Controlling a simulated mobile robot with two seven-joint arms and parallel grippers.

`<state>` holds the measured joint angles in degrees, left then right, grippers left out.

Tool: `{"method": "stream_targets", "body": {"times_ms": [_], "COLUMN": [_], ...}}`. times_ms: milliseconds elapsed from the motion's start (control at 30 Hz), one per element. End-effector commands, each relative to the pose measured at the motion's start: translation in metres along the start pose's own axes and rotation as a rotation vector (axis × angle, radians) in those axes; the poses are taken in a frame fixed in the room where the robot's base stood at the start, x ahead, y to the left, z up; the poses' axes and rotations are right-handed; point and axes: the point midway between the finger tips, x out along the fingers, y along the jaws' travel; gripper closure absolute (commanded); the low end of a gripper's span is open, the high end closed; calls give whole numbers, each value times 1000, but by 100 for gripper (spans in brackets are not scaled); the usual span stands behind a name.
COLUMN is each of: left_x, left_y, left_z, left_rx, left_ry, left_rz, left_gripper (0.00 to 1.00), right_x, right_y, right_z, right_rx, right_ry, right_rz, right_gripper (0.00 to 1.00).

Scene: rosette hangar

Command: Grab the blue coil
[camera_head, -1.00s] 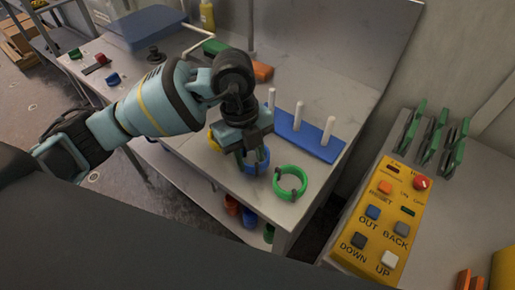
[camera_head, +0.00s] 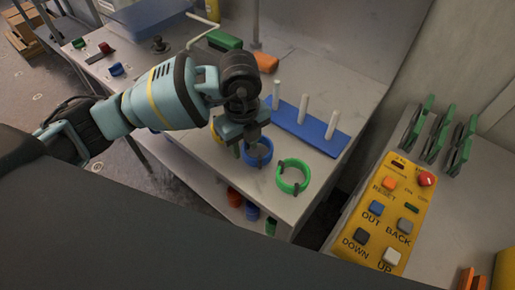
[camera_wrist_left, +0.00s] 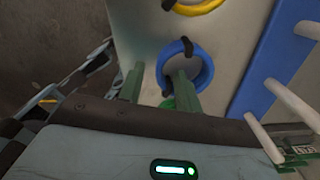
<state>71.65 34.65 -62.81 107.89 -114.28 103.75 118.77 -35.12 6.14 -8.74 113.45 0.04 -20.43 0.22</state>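The blue coil (camera_head: 269,150) lies on the grey bench, partly hidden by my left gripper (camera_head: 249,148) just above it in the head view. In the left wrist view, the blue coil (camera_wrist_left: 207,75) has dark clips on its ring. My left gripper (camera_wrist_left: 158,72) is open there, its fingers apart. One finger overlaps the coil's opening and the other is left of the ring. I cannot tell how far the tips are above the bench. My right gripper is not in view.
A green coil (camera_head: 305,181) lies right of the blue one; a yellow coil (camera_wrist_left: 200,8) lies on its other side. A blue base (camera_head: 322,139) with white pegs (camera_head: 304,108) stands behind. A yellow control panel (camera_head: 384,222) is at right, and the bench's front edge is near.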

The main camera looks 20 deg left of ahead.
Motion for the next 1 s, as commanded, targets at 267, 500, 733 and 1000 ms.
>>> {"method": "stream_targets", "body": {"times_ms": [267, 500, 733, 1000], "left_x": [30, 30, 30, 30], "left_y": [-1, -1, -1, -1], "left_z": [0, 0, 0, 0], "left_rx": [0, 0, 0, 1], "left_ry": [0, 0, 0, 0], "left_rz": [0, -1, -1, -1], "left_gripper": [66, 66, 96, 100], "right_x": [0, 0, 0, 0], "right_y": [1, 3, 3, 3], "right_z": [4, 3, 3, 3], "right_rx": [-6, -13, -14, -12], "right_ry": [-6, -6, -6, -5], "right_rz": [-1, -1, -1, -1], "right_gripper": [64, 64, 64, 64]}}
